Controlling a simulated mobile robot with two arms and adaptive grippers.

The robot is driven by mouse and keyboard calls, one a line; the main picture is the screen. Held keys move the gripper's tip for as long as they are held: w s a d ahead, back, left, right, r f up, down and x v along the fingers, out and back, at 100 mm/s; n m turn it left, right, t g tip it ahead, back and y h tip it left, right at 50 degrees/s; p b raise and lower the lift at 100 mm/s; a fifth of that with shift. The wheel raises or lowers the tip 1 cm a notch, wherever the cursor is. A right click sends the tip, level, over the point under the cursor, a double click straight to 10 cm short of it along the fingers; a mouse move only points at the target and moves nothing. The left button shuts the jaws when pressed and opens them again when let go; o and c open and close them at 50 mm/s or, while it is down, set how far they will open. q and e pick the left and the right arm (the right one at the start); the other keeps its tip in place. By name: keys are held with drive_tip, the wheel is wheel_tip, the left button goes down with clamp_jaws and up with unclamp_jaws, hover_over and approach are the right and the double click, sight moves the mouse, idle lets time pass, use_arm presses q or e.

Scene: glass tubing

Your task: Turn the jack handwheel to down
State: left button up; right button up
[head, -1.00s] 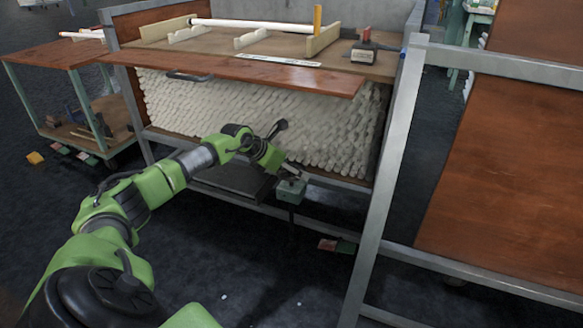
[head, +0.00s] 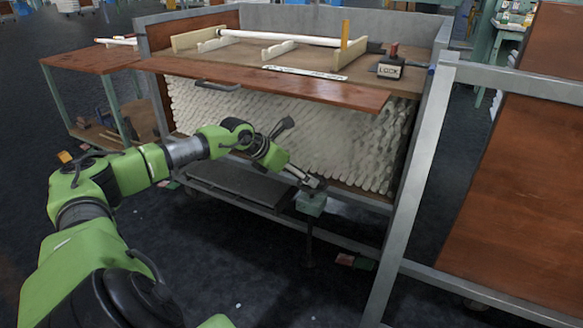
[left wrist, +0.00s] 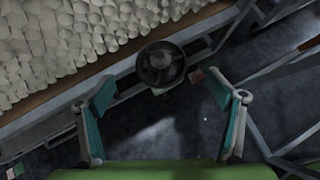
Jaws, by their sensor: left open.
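The jack handwheel (left wrist: 160,63) is a dark round wheel with a hub, seen face-on in the left wrist view, just beyond my fingertips and between their lines. In the head view the green jack box (head: 310,203) sits at the cart's lower front rail, and the wheel cannot be made out behind my gripper. My left gripper (left wrist: 160,95) is open and empty, its teal-padded fingers spread wide on either side below the wheel, apart from it. In the head view the left gripper (head: 312,182) is right above the jack box. My right gripper is not in view.
A cart filled with stacked white tubes (head: 290,125) stands behind the jack, under a brown hinged shelf (head: 300,85). A grey frame post (head: 410,190) rises to the right. Dark floor (head: 230,265) in front is mostly clear.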

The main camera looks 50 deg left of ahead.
use_arm(q)
drive_tip(key=shift+v, duration=1.8)
